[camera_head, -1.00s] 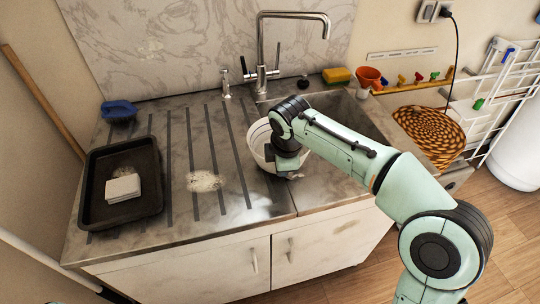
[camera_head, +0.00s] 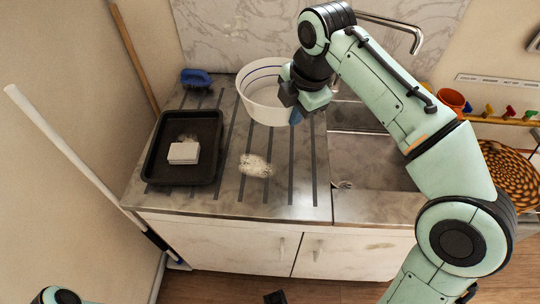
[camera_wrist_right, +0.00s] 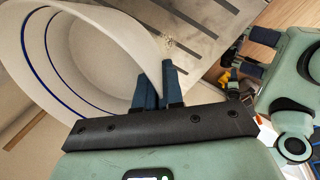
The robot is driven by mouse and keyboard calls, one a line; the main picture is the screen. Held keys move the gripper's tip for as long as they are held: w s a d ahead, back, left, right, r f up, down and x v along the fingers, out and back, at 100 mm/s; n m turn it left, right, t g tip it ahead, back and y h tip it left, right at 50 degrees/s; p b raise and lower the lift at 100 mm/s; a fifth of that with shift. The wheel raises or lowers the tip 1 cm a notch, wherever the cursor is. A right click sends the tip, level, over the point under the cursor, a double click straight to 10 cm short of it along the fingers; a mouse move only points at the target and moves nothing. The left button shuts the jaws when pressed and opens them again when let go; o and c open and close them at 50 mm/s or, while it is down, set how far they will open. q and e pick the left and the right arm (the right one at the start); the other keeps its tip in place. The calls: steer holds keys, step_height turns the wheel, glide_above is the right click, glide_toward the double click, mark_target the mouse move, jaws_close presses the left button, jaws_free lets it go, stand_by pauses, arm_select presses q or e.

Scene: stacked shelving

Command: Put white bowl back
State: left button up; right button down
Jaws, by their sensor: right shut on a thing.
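A white bowl (camera_head: 262,104) with a blue line inside is over the ridged drainboard (camera_head: 225,200), left of the sink, in the head view. My right gripper (camera_head: 298,112) is shut on the right side of its rim. In the right wrist view the dark fingers (camera_wrist_right: 155,88) pinch the wall of the bowl (camera_wrist_right: 95,55), which looks tilted there. Whether the bowl touches the counter is unclear. Of my left arm only a small part shows at the bottom left of the head view; its gripper is not visible.
A dark tray (camera_head: 152,165) holding a white block (camera_head: 184,153) lies on the left of the drainboard. A blue brush (camera_head: 196,78) is behind it. A whitish patch (camera_head: 255,166) marks the drainboard. The faucet (camera_head: 400,27) stands behind my right arm, and the sink (camera_head: 375,160) is at right.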

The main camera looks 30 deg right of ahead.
step_height(320, 180, down, 14)
steer(key=b, duration=0.4)
steer(key=shift+s+f, duration=0.1)
steer(key=shift+f, duration=0.05)
arm_select(q)
steer(key=shift+t, duration=0.5)
steer(key=shift+w+f+b, duration=0.3)
steer(key=shift+w+f, duration=0.05)
steer(key=shift+f, duration=0.45)
steer(key=shift+w+f+b, duration=0.3)
steer(key=shift+f, duration=0.55)
steer(key=shift+w+f+b, duration=0.3)
steer(key=shift+w+f, duration=0.05)
steer(key=shift+f, duration=0.45)
arm_select(e)
steer(key=shift+s+x, duration=0.2)
steer(key=shift+x, duration=0.6)
steer(key=shift+s+x, duration=0.2)
steer(key=shift+x, duration=0.6)
steer(key=shift+s+x, duration=0.2)
steer(key=shift+x, duration=0.65)
steer(key=shift+f, duration=0.1)
steer(key=shift+f, duration=0.15)
steer(key=c, duration=1.3)
jaws_free()
arm_select(q)
steer(key=shift+f, duration=0.1)
arm_select(e)
steer(key=shift+o, duration=0.2)
